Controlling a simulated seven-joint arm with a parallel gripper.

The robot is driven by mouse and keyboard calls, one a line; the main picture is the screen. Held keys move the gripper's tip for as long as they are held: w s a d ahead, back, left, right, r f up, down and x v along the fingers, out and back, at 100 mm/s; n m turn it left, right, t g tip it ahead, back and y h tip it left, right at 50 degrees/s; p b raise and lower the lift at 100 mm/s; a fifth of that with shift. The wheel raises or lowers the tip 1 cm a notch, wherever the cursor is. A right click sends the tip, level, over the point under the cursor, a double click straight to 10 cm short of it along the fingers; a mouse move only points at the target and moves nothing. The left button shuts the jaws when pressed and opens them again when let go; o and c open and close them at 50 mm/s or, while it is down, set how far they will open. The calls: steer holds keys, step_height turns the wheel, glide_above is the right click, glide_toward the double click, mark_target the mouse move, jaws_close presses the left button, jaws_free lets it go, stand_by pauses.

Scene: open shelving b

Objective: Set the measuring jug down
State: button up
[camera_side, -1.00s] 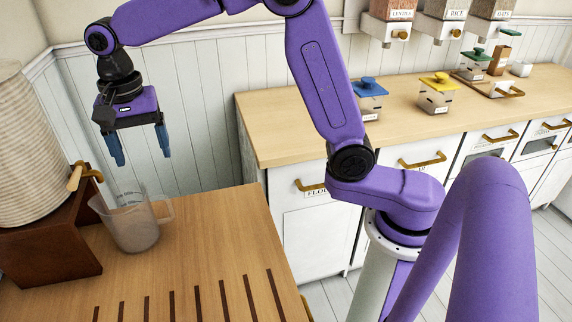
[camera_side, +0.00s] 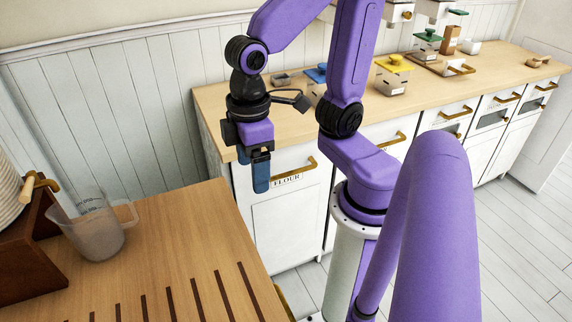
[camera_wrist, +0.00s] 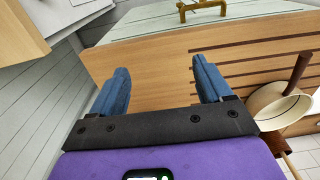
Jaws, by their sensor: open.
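The clear measuring jug (camera_side: 96,238) stands upright on the wooden worktop (camera_side: 165,232) at the left of the side view, its handle to the right. It is beside the brown stand with the tap. My gripper (camera_side: 262,184) is well to the right of the jug, apart from it, near the worktop's right edge and higher up. In the side view its fingers overlap, seen edge-on. In the wrist view my gripper (camera_wrist: 161,68) has its two blue fingers wide apart with nothing between them. I cannot make out the jug in the wrist view.
A brass tap (camera_side: 38,184) sticks out from the dispenser above the brown stand (camera_side: 28,262). Dark slots line the worktop's front. A second counter (camera_side: 222,100) with lidded jars stands behind. A pale round vessel with a brown handle (camera_wrist: 280,105) shows in the wrist view.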

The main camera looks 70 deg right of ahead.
steer(key=s+d+f+n, duration=0.1)
steer(key=s+d+n, duration=0.2)
steer(key=s, duration=0.2)
steer(key=shift+d+f+n, duration=0.3)
steer(key=shift+f, duration=0.1)
